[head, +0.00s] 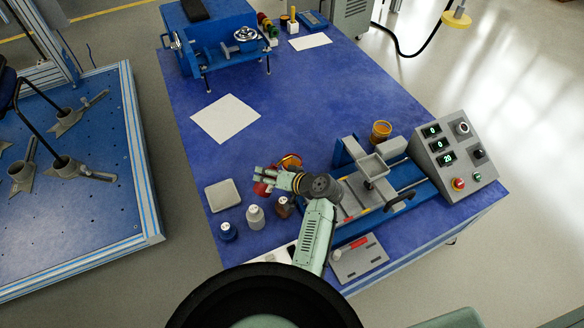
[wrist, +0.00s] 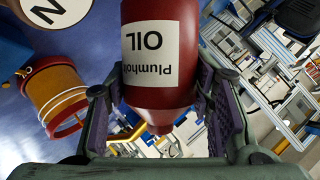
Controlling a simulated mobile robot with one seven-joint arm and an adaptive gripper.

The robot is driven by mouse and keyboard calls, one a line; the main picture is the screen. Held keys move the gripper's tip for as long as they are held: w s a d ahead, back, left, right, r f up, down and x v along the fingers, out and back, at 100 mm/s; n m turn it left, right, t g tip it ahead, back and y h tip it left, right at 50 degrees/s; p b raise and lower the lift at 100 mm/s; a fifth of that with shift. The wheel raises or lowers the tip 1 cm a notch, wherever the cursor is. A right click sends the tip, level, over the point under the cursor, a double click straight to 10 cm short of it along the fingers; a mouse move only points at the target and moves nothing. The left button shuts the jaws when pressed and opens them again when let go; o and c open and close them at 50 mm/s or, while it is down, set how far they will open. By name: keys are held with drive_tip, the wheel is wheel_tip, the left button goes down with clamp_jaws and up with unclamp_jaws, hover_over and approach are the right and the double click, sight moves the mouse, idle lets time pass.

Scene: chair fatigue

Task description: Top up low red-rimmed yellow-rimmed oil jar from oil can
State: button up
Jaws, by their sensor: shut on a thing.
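My gripper (head: 270,180) is shut on a dark red oil can (head: 261,189) above the left front of the blue bench. In the wrist view the can (wrist: 160,62) sits between both fingers (wrist: 165,110), its white OIL label upside down and its narrowing end towards my palm. A yellow-orange jar with a red rim (head: 291,160) is just behind my gripper in the head view, partly hidden. It also shows in the wrist view at the left, apart from the can (wrist: 52,92). A second yellow jar (head: 381,129) stands farther right. The oil levels cannot be read.
A blue-capped bottle (head: 228,232), a grey bottle (head: 255,217) and a brown bottle (head: 284,207) stand near my gripper, with a pale tray (head: 222,195) at the left. A test rig (head: 370,170) with a display box (head: 455,155) fills the right.

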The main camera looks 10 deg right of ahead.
wheel_tip(320, 180, down, 3)
drive_tip(key=n+t+h+b, duration=0.1)
drive_tip(key=b, duration=0.3)
drive_tip(key=shift+d+r+b, duration=0.1)
drive_tip(key=shift+b, duration=0.25)
drive_tip(key=b, duration=0.2)
drive_tip(key=f+n+t+h+b, duration=0.1)
drive_tip(key=shift+w+d+f+n+b, duration=0.15)
drive_tip(key=shift+w+f+n+b, duration=0.05)
drive_tip(key=shift+n+b, duration=0.15)
drive_tip(key=shift+r, duration=0.25)
drive_tip(key=shift+d+h, duration=0.1)
drive_tip(key=shift+h, duration=0.2)
drive_tip(key=shift+w+d+r+n+t+b, duration=0.25)
drive_tip(key=shift+r+n+t+b, duration=0.1)
drive_tip(key=shift+r+b, duration=0.2)
drive_tip(key=shift+w+d+r+n+t+h+b, duration=0.15)
drive_tip(key=shift+r+n+t+h+b, duration=0.2)
drive_tip(key=shift+r, duration=0.6)
